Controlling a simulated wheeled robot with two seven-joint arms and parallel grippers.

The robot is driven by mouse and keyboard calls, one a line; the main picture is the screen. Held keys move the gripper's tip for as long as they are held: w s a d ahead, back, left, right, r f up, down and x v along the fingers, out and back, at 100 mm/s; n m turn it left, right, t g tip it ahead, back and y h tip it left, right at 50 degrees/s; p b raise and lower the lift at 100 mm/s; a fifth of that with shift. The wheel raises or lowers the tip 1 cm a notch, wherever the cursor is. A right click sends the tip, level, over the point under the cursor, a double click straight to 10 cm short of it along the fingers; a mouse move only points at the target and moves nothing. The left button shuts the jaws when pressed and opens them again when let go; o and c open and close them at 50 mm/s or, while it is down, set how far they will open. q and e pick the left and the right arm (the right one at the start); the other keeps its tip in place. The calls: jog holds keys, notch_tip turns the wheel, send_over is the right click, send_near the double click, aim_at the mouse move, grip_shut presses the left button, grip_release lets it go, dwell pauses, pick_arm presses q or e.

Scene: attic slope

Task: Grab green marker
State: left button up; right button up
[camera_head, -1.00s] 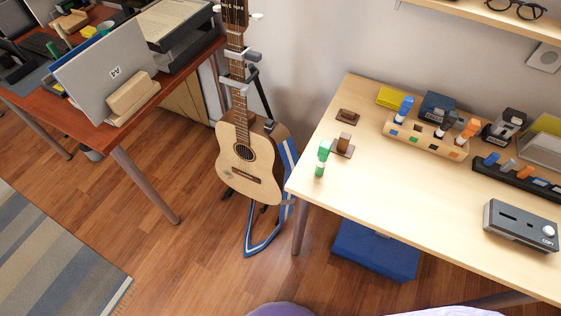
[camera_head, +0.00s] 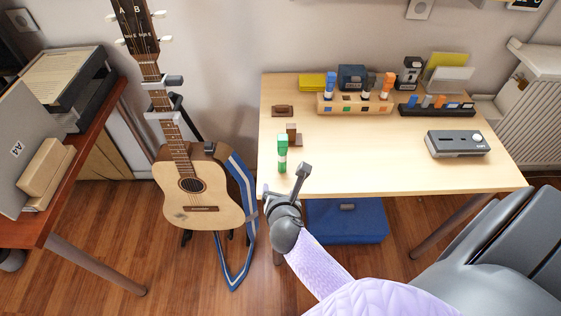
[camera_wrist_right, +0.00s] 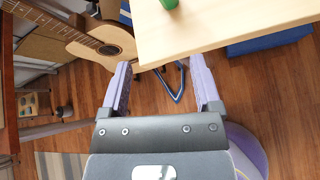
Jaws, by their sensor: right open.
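The green marker (camera_head: 282,153) stands upright near the front left corner of the light wood table (camera_head: 350,170). It has a green upper part and a paler band lower down. In the right wrist view, only a bit of the green marker (camera_wrist_right: 169,4) shows at the top edge. My right gripper (camera_head: 285,180) is open and empty at the table's front edge, just in front of the marker and apart from it. My left gripper is not in view.
Behind the marker are small brown blocks (camera_head: 292,135). A wooden holder (camera_head: 335,107) with blue and orange markers and a black rack (camera_head: 430,110) stand farther back. A grey box (camera_head: 458,144) sits at right. A guitar (camera_head: 190,190) stands left of the table. The table's front middle is clear.

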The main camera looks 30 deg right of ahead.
aim_at(283, 150)
notch_tip(283, 150, up, 6)
jog(key=w+d+n+t+h, duration=0.1)
jog(key=w+d+n+h, duration=0.1)
jog(key=w+n, duration=0.1)
jog(key=shift+t, duration=0.3)
jog(key=b+x, duration=0.1)
jog(key=x, duration=0.1)
jog(key=b+x, duration=0.2)
jog(key=x, duration=0.1)
jog(key=b+x, duration=0.2)
jog(key=shift+s+d+f, duration=0.1)
jog(key=shift+d+f, duration=0.2)
jog(key=shift+d, duration=0.15)
jog(key=shift+b+x, duration=0.4)
jog(key=shift+x, duration=0.6)
jog(key=shift+r, duration=0.2)
grip_shut()
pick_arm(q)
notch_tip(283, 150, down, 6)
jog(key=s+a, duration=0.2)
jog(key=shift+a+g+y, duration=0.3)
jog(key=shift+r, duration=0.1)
